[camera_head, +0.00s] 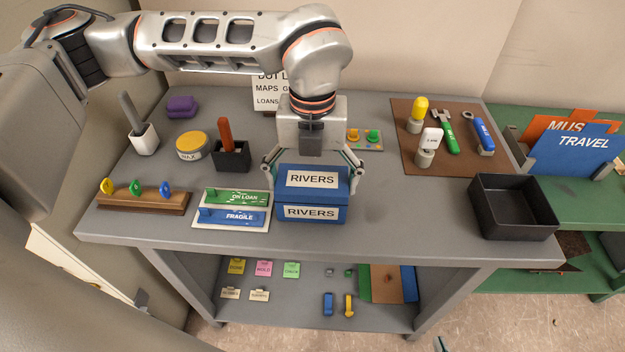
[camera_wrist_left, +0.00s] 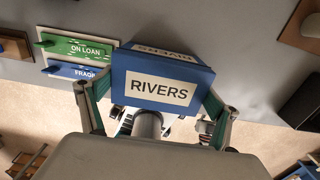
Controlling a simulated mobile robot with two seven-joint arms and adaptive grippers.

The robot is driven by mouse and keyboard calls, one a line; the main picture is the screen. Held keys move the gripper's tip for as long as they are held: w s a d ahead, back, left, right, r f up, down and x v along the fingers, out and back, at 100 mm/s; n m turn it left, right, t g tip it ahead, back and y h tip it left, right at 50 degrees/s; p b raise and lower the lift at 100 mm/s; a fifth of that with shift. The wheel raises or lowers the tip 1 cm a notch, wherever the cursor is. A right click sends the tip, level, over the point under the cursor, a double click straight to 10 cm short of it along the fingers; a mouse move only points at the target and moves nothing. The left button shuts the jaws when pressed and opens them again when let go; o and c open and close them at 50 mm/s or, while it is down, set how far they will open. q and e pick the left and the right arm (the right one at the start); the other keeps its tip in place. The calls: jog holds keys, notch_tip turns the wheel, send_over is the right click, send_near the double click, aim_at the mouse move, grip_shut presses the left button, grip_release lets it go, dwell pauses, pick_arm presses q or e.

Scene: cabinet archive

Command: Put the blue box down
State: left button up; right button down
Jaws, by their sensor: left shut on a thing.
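The blue box (camera_head: 281,208) has white RIVERS labels on its top and front. My left gripper (camera_head: 312,172) comes down from above and is shut on the box, one finger on each side. In the left wrist view the blue box (camera_wrist_left: 165,70) fills the space between the fingers. I cannot tell whether its underside touches the table. Only what seems a tip of my right gripper (camera_head: 440,343) shows at the bottom edge.
The green ON LOAN (camera_head: 222,195) and blue FRAGILE (camera_head: 215,216) pieces lie close left of the box. A black tray (camera_head: 488,222) stands at the right end. A black holder (camera_head: 232,160) with a red-brown handle stands behind left. Bare tabletop lies right of the box.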

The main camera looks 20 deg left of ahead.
pick_arm(q)
jog(key=shift+r, duration=0.1)
jog(key=o, duration=1.3)
jog(key=shift+f, duration=0.2)
jog(key=shift+r, duration=0.1)
notch_tip(320, 180, up, 12)
jog(key=shift+r, duration=0.1)
